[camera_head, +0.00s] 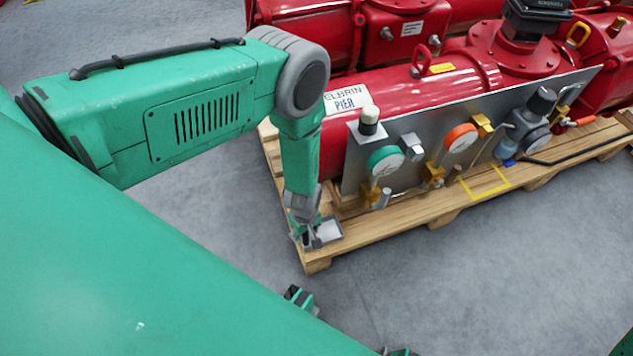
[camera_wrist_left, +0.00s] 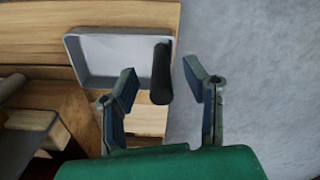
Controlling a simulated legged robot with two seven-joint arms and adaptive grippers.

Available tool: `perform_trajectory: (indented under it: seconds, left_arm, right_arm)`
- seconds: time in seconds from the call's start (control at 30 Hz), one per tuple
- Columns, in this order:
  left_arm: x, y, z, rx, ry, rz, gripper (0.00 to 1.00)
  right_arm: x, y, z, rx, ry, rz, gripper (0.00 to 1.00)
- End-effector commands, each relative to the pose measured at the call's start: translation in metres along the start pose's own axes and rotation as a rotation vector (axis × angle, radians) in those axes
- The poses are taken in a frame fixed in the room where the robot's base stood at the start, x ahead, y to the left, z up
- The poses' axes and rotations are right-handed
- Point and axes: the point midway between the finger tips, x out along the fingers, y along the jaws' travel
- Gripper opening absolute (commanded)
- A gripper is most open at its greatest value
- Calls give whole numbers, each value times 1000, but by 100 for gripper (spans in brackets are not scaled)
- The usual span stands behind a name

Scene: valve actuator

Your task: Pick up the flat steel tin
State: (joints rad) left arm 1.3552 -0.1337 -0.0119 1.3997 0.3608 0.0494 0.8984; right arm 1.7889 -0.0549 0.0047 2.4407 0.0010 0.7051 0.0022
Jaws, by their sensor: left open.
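The flat steel tin (camera_head: 328,230) is a shallow, open grey tray on the near left corner of the wooden pallet. In the left wrist view the tin (camera_wrist_left: 110,62) lies flat, with its near right part by my fingers. My left gripper (camera_head: 309,240) is at the tin's left side in the head view. In the left wrist view my left gripper (camera_wrist_left: 160,82) is open, its fingers apart. A dark cylindrical piece (camera_wrist_left: 161,73) shows between the fingers, overlapping the tin's right edge; I cannot tell whether a finger touches it.
The wooden pallet (camera_head: 430,213) carries a red valve actuator (camera_head: 440,85) and a steel panel (camera_head: 415,130) with a green gauge (camera_head: 386,160) and an orange gauge (camera_head: 460,138). Bare grey floor (camera_head: 480,270) lies in front of the pallet.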

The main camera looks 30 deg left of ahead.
Motion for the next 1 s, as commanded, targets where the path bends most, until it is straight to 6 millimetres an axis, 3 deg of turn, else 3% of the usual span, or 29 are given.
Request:
perform_trajectory:
  seconds: [0.03,0.13,0.17,0.57,1.0]
  left_arm:
    - [-1,0,0,0,0,0,41]
    - [-1,0,0,0,0,0,6]
    - [-1,0,0,0,0,0,0]
    - [-8,0,0,-1,0,0,0]
    - [-90,0,0,-2,0,0,0]
  right_arm:
    - [-1,0,0,0,0,0,40]
    - [-1,0,0,0,0,0,40]
    - [-1,0,0,0,0,0,40]
    - [-5,0,0,0,0,0,40]
    - [-42,0,-2,0,0,0,40]
